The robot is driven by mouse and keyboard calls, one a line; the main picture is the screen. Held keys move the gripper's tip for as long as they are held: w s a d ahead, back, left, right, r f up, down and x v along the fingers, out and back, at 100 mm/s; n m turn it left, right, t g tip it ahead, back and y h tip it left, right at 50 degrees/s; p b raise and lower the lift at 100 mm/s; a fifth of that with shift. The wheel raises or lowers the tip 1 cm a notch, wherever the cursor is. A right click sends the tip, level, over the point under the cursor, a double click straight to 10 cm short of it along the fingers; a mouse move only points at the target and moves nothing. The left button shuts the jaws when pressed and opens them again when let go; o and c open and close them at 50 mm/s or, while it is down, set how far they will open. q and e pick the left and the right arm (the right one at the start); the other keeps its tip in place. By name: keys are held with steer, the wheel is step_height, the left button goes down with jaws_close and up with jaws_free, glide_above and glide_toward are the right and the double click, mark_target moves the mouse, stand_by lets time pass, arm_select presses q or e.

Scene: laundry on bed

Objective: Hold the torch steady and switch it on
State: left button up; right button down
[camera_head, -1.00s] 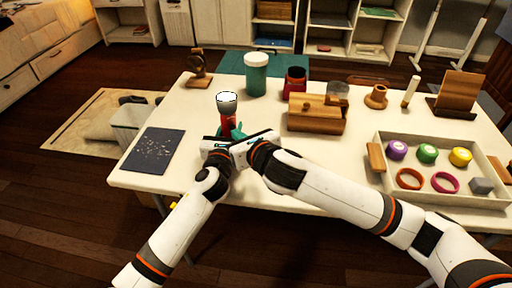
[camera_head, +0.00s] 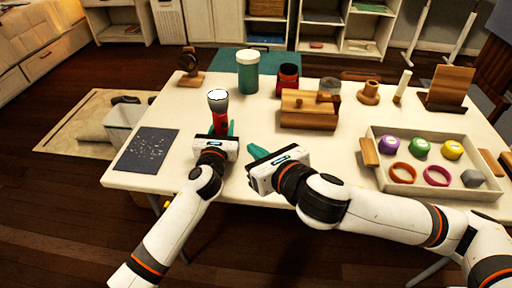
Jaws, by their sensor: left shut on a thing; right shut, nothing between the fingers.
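The torch (camera_head: 218,102) stands upright near the table's front left, with a red body and a silver head whose face shows bright white. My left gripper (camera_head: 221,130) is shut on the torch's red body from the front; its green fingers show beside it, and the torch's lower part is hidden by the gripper. My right gripper (camera_head: 257,152) is shut and empty, to the right of the torch and apart from it, with its green fingertips pointing left toward it.
A dark speckled mat (camera_head: 147,150) lies left of the torch. A green jar (camera_head: 248,72), a red jar (camera_head: 288,79) and a wooden box (camera_head: 308,111) stand behind. A tray (camera_head: 376,181) with coloured lids and rings is at right. The table between the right gripper and box is clear.

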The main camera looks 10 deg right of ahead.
arm_select(q)
steer(key=o, duration=1.2)
steer(key=shift+a+f, duration=0.1)
steer(key=shift+f, duration=0.1)
steer(key=shift+r, duration=0.1)
